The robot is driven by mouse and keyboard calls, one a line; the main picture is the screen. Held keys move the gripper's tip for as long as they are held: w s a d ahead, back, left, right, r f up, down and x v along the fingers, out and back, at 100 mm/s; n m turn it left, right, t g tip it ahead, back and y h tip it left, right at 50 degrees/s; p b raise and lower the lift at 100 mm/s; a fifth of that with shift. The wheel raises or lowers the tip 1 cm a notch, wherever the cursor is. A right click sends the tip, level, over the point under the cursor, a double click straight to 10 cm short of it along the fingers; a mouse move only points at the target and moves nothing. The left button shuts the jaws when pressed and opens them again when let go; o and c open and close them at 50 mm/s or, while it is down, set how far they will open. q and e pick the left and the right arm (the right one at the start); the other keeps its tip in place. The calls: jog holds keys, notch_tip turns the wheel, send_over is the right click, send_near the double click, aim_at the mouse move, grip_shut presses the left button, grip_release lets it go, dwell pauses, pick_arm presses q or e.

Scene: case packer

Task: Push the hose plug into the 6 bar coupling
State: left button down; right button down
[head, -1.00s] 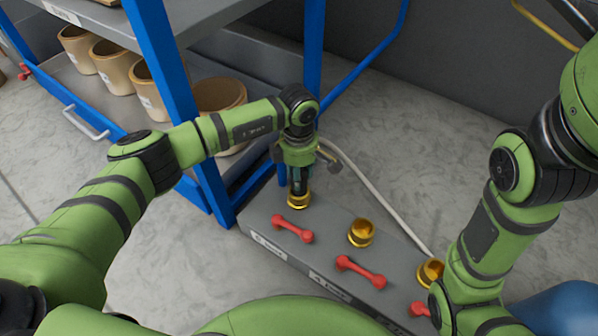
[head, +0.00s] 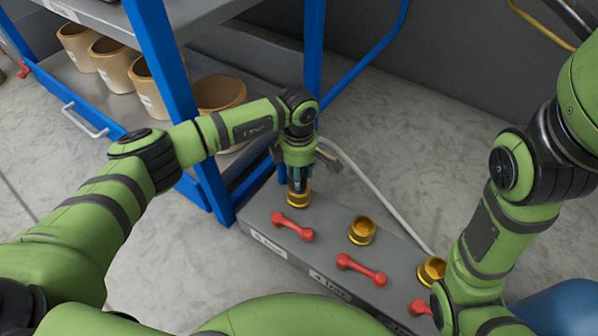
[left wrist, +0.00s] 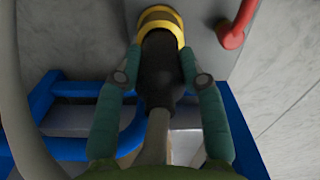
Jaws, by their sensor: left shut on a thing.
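My left gripper (head: 298,187) points down over the leftmost brass coupling (head: 298,198) on the grey block. It is shut on the black hose plug (left wrist: 160,70), with one finger on each side. In the left wrist view the plug's end meets the brass ring of the coupling (left wrist: 160,16), in line with it. How deep it sits inside is hidden. The pale hose (head: 370,185) runs from behind the gripper to the right. The label (head: 268,243) below this coupling seems to read 6 bar, but it is small. My right gripper is out of view.
The grey block (head: 325,225) carries more brass couplings, one in the middle (head: 362,231) and one at right (head: 431,269). Red handles (head: 293,226) lie in front of them. A blue-framed rack (head: 165,85) with tan pots stands close at left. My right arm covers the block's right end.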

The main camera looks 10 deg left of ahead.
pick_arm(q)
jog(key=c, duration=0.7)
grip_release()
notch_tip(320, 180, up, 12)
jog(key=shift+r, duration=0.1)
